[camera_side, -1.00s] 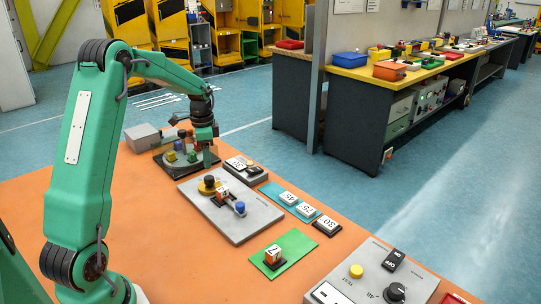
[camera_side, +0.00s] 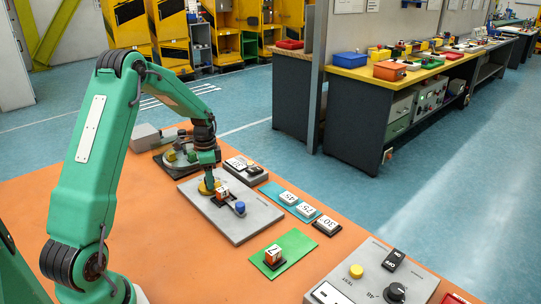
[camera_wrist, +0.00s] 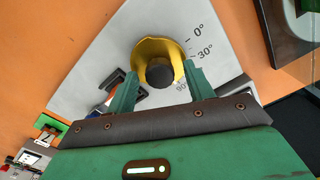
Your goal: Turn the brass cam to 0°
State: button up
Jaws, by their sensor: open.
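The brass cam (camera_wrist: 146,50) is a yellow disc with a black round knob (camera_wrist: 160,72) on a grey plate (camera_wrist: 90,75). The scale beside it reads 0°, 30° and, partly covered, 90°. I cannot read the cam's angle exactly. In the side view, the cam (camera_side: 203,188) is partly hidden by my gripper. My gripper (camera_wrist: 160,76) is open, its green fingers on either side of the black knob. I cannot tell whether they touch it. In the side view, my gripper (camera_side: 209,178) points down over the cam.
An orange-and-white block (camera_side: 222,193) and a blue knob (camera_side: 240,208) stand on the same plate, close to the cam. A dark board with coloured parts (camera_side: 172,160) lies behind. Number tiles (camera_side: 308,210) are at right.

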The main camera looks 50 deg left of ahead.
jog(key=c, duration=1)
jog(key=shift+o, duration=0.2)
jog(key=shift+n, duration=0.5)
jog(key=n, duration=0.3)
jog(key=shift+n, duration=0.4)
jog(key=n, duration=0.9)
jog(key=shift+a, duration=0.1)
jog(key=n, duration=0.4)
jog(key=shift+r, duration=0.1)
